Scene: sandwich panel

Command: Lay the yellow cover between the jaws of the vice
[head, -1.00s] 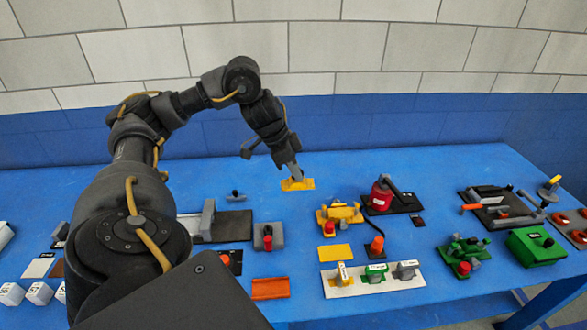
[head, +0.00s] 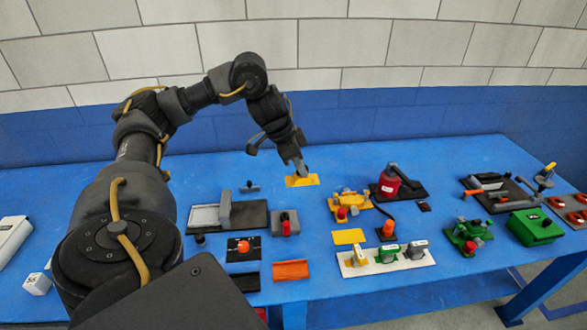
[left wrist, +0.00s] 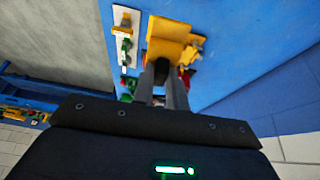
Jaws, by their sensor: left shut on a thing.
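The yellow cover (head: 301,181) is a flat yellow piece held at the fingertips of my left gripper (head: 299,168). In the left wrist view the cover (left wrist: 170,40) sits at the ends of the shut fingers (left wrist: 165,85). I cannot tell how high it is above the table. What looks like the vice (head: 224,208) is a grey upright block on a dark base, left of and nearer than the cover, with a pale plate beside the block. The cover is apart from it. My right gripper is not in view.
The blue table (head: 300,208) is crowded in front of the gripper. A yellow fixture (head: 350,202), a flat yellow plate (head: 349,237), a red pot (head: 388,185) and a grey block with a red knob (head: 285,222) stand near. The table's back left is clear.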

